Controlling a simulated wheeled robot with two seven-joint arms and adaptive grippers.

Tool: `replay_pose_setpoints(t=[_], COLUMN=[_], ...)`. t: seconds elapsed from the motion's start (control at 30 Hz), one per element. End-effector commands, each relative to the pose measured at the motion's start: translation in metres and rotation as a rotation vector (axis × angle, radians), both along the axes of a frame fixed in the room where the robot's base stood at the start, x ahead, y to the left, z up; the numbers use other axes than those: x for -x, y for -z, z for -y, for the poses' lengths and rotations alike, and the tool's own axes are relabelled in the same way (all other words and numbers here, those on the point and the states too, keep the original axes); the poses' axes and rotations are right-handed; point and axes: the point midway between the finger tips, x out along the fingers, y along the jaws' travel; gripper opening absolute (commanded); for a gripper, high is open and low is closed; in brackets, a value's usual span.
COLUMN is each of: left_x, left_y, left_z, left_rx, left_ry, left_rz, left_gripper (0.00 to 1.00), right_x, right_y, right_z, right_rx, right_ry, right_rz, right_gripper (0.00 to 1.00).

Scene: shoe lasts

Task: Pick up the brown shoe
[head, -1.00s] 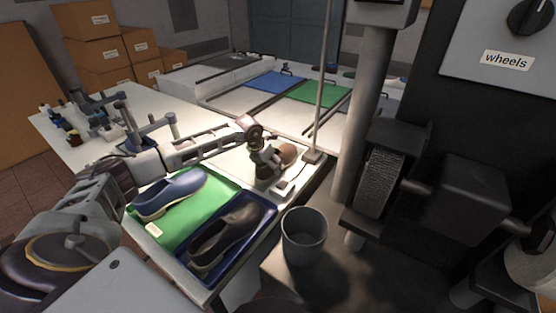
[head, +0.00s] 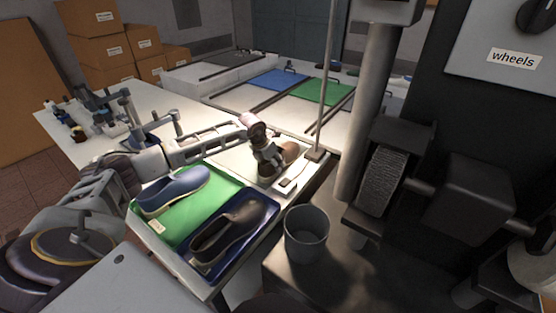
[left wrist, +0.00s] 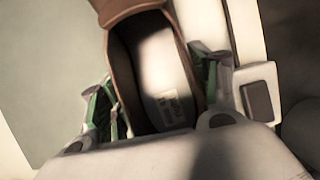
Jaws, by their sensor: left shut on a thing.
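The brown shoe (head: 289,151) is at the right edge of the white table in the head view, partly hidden behind my left gripper (head: 268,172). In the left wrist view the brown shoe (left wrist: 122,10) shows its open top, with a small label on the insole. The two green-padded fingers of my left gripper (left wrist: 158,108) stand on either side of the shoe's opening and are shut on it. I cannot tell whether the shoe is lifted off its support. My right gripper is not in view.
A blue shoe (head: 173,189) lies on a green tray (head: 222,184), and a dark shoe (head: 232,232) lies in a blue tray (head: 208,272) nearer to me. A grey bin (head: 306,234) stands right of the trays. A thin upright pole (head: 325,85) rises close to the brown shoe.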

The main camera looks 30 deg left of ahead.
Motion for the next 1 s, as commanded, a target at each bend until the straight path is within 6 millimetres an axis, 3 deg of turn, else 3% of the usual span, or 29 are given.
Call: replay_pose_setpoints(t=[0.27, 0.47, 0.8, 1.0], left_x=[-0.001, -0.001, -0.001, -0.001], left_y=[-0.01, -0.032, -0.081, -0.097], left_z=[0.0, 0.0, 0.0, 0.0], left_rx=[0.0, -0.001, 0.001, 0.0], left_ry=[0.0, 0.0, 0.0, 0.0], left_rz=[0.003, 0.005, 0.006, 0.003], left_gripper=[0.26, 0.26, 0.26, 0.26], right_x=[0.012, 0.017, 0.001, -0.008], right_y=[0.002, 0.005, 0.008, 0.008], right_z=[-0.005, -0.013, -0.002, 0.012], right_rx=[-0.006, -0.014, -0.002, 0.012], right_ry=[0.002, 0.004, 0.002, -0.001], right_rz=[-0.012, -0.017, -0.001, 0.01], right_gripper=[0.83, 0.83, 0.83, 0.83])
